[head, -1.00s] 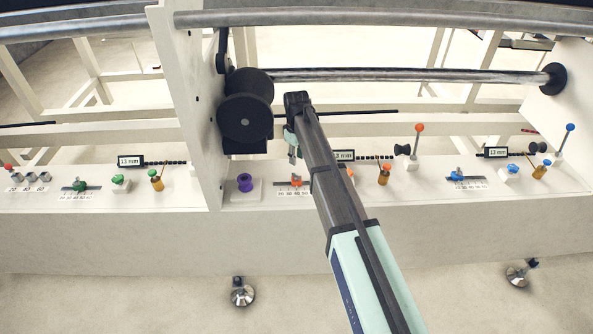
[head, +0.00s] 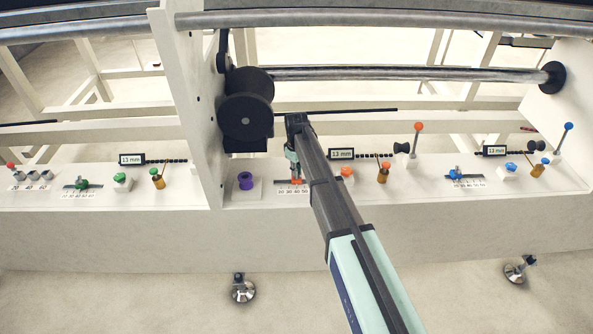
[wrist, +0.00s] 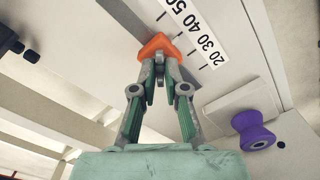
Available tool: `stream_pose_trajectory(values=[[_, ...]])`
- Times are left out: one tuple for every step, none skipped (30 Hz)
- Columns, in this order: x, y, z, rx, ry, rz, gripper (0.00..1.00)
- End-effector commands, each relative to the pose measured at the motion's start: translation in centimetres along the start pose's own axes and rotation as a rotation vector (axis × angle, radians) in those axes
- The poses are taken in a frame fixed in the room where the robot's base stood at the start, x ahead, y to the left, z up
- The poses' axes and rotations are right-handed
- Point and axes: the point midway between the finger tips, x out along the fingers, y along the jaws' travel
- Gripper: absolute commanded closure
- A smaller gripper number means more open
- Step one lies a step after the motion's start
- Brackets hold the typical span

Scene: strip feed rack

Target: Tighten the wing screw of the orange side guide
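The orange side guide (wrist: 158,45) sits on its slot beside a white scale marked 20 to 50 in the wrist view. In the head view the guide (head: 297,181) shows just below my gripper. My gripper (wrist: 160,68) points down at the guide, its two fingertips close together at the guide's near edge. A small grey piece shows between the tips; I cannot tell whether it is the wing screw or whether the fingers press on it. The wing screw is otherwise hidden by the fingers. In the head view my gripper (head: 293,172) is partly covered by my arm.
A purple knob (head: 245,181) on a white block stands left of the guide; an orange knob (head: 346,173) stands right. A 13 mm display (head: 341,154) is behind. A black roller (head: 246,110) and upright white panel (head: 190,100) stand to the left.

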Motion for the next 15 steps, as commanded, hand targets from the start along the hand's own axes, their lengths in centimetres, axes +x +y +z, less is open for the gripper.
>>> stream_pose_trajectory(values=[[-0.01,0.00,0.00,0.000,0.000,0.000,1.00],[-0.01,0.00,0.00,0.000,0.000,0.000,1.00],[-0.01,-0.01,0.00,0.000,0.000,0.000,1.00],[-0.01,-0.01,0.01,0.000,0.000,0.000,1.00],[-0.01,-0.01,0.01,0.000,0.000,0.000,1.00],[0.00,-0.01,0.01,0.000,0.000,0.000,1.00],[0.00,-0.02,0.01,0.001,0.000,0.000,1.00],[0.00,-0.02,0.01,0.003,0.000,0.000,1.00],[0.01,-0.02,0.01,0.006,0.000,0.000,1.00],[0.01,-0.02,0.01,0.009,0.000,0.000,1.00],[0.02,-0.02,0.01,0.014,0.000,0.000,1.00],[0.02,-0.02,0.01,0.023,0.000,0.000,1.00],[0.03,-0.02,0.01,0.031,0.000,-0.001,1.00],[0.03,-0.02,0.01,0.040,0.000,-0.001,1.00],[0.04,-0.02,0.01,0.055,0.000,-0.001,1.00]])
